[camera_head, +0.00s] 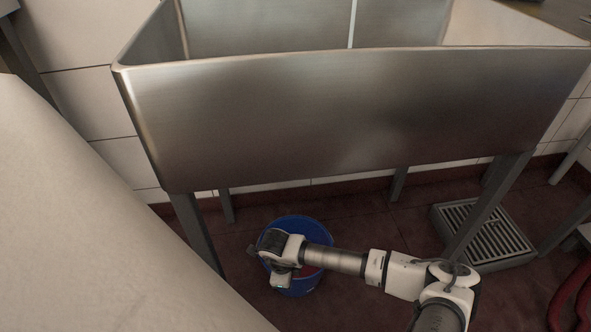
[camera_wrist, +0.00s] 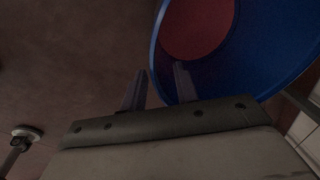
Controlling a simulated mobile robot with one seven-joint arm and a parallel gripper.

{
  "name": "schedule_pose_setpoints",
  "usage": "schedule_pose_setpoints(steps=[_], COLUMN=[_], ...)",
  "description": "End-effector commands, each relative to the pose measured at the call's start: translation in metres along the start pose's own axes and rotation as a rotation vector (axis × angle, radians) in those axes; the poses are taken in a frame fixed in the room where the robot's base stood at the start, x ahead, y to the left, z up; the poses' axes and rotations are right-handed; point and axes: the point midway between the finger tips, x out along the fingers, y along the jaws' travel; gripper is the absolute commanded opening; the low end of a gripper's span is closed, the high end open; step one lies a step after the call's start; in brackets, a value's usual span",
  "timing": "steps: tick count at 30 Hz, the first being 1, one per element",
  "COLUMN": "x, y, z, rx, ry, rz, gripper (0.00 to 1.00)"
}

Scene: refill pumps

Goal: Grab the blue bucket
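The blue bucket (camera_head: 323,241) stands on the dark red floor under the metal sink. My gripper (camera_head: 268,256) is over the left part of the bucket in the head view, and the wrist and forearm cover part of it. In the wrist view, the bucket (camera_wrist: 262,45) fills the upper right, with a red area inside it. The two fingers of my gripper (camera_wrist: 160,85) are apart there. The near rim appears to run between them, the left finger outside and the right finger over the inside. Contact with the wall cannot be told.
The large metal sink (camera_head: 340,115) hangs low above the bucket on thin legs, one (camera_head: 196,228) just left of the bucket. A floor drain grate (camera_head: 487,232) lies to the right. A red hose (camera_head: 572,305) is at the far right. Floor between bucket and grate is partly covered by my arm.

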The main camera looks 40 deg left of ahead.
Motion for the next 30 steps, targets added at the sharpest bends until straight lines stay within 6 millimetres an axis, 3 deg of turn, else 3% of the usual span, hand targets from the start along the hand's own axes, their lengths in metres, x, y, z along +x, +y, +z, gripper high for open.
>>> schedule_pose_setpoints(steps=[1,4,11,18,30], x=[0.014,0.025,0.026,0.025,0.025], y=[0.003,0.002,0.001,0.001,0.000], z=[0.001,0.000,0.000,0.000,0.000], rx=[0.003,0.001,0.000,0.000,0.001], ry=[-0.001,0.000,0.000,0.000,-0.001], rz=[0.003,0.001,0.000,0.000,-0.002], gripper=[0.30,0.30,0.30,0.01,0.00])
